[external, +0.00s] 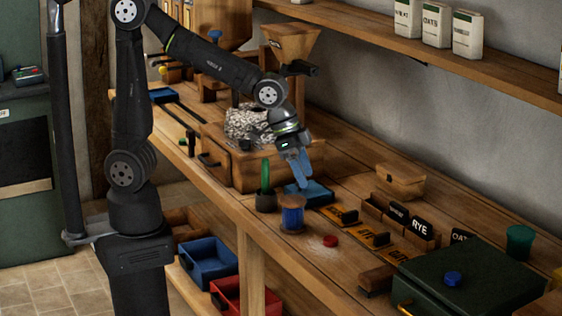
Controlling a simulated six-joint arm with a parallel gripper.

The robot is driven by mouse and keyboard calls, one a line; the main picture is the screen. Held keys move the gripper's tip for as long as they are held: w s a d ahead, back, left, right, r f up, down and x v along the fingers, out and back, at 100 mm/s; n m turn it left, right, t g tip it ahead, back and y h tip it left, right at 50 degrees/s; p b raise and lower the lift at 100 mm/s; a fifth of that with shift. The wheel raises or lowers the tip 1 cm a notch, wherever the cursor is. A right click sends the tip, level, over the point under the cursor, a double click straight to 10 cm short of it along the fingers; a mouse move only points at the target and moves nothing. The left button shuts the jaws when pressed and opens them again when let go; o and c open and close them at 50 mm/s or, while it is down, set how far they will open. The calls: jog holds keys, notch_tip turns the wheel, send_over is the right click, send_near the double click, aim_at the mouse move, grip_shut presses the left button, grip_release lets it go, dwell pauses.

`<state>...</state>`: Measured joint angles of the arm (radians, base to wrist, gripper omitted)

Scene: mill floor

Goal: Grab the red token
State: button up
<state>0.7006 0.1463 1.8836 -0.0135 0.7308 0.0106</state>
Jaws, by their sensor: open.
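The red token (330,241) is a small round disc lying flat on the wooden bench, with a pale dusty patch beside it. My gripper (299,182) has blue fingers and hangs above the bench, up and to the left of the token in the external view. It is open, and I see nothing held in it. The fingers are apart from the token, over the area of a blue tray and a blue spool.
A blue spool (292,214) and a dark cup with a green stick (265,196) stand near the bench's front edge. A blue tray (318,194) lies behind. Yellow-labelled blocks (342,214), a RYE box (421,230) and a dark green case (470,280) are to the right.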

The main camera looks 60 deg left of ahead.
aim_at(330, 239)
jog(key=x, duration=1.7)
jog(key=shift+w+a+f, duration=0.1)
jog(key=shift+f, duration=0.1)
jog(key=shift+c, duration=0.2)
jog(key=c, duration=1)
